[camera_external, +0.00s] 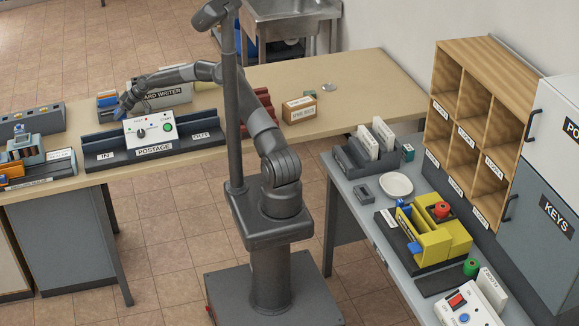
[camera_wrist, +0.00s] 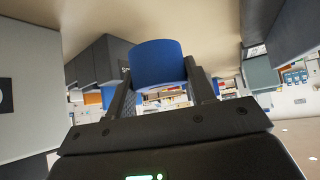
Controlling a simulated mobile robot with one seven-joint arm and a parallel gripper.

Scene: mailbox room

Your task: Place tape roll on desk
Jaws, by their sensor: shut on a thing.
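My gripper (camera_external: 124,104) is over the left part of the wooden-topped desk (camera_external: 365,78), behind the postage machine (camera_external: 150,130). In the wrist view my gripper (camera_wrist: 161,82) is shut on a blue, round-sided thing that looks like the tape roll (camera_wrist: 158,62). The roll sits between the two fingertips, its curved side facing the camera. In the external view only a little blue shows at the gripper, and the gap between roll and desk cannot be judged.
The card writer (camera_external: 160,92) stands close behind my gripper. A small cardboard box (camera_external: 299,109) and a round metal piece (camera_external: 329,87) lie further right, with bare desk around them. A grey side table (camera_external: 347,194) holds a white bowl (camera_external: 396,185) and a yellow holder (camera_external: 455,236).

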